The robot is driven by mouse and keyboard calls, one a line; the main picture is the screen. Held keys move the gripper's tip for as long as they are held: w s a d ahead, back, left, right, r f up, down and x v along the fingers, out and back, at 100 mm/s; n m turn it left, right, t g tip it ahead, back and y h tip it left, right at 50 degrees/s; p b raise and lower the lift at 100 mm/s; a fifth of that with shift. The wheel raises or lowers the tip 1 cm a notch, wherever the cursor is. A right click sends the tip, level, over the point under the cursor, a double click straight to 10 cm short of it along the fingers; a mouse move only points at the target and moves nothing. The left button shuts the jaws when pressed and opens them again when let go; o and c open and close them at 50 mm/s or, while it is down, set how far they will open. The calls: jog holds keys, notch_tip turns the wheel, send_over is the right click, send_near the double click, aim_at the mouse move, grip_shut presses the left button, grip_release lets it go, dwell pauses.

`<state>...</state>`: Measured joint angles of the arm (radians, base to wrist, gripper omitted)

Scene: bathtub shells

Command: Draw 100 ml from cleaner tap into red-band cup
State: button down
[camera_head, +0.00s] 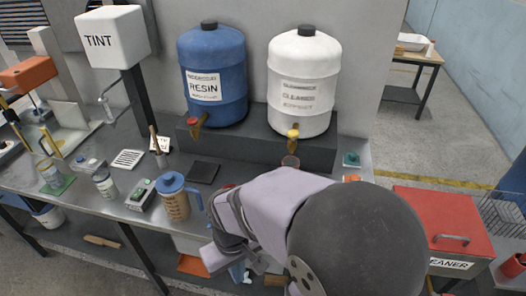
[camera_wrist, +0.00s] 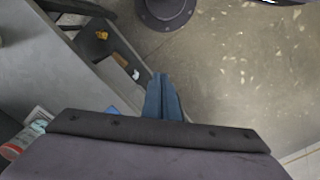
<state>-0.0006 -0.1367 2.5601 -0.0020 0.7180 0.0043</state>
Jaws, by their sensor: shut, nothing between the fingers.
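The white cleaner drum (camera_head: 303,75) stands on a dark raised shelf at the back of the bench. Its brass tap with a yellow knob (camera_head: 293,133) faces the front. My gripper's blue fingers (camera_wrist: 163,98) are together and empty in the wrist view, pointing over the floor beside the bench. In the head view my arm hides much of the bench front.
The blue resin drum (camera_head: 213,75) with a red-knobbed tap (camera_head: 193,122) stands left of the cleaner drum. A blue-lidded jug (camera_head: 174,197) stands at the bench front, with a dark plate (camera_head: 204,172) behind it. A red cleaner bin (camera_head: 440,225) stands at the right.

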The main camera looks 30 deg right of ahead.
dwell(0.5)
jog(key=w+d+r+m+t+h, duration=0.1)
jog(key=w+d+r+m+t, duration=0.3)
jog(key=w+d, duration=0.3)
jog(key=w+d+r+m+t+h, duration=0.2)
jog(key=w+d+r+m+t, duration=0.2)
jog(key=w+d, duration=0.35)
jog(key=w+d+r+m+t+h, duration=0.1)
jog(key=d+r+t+h, duration=0.1)
jog(key=d+r+h, duration=0.5)
jog(key=d+r, duration=0.4)
jog(key=r, duration=0.1)
jog(key=shift+w+d+r+t+h, duration=0.15)
jog(key=shift+w+r+t+h, duration=0.15)
jog(key=shift+w+t+h, duration=0.1)
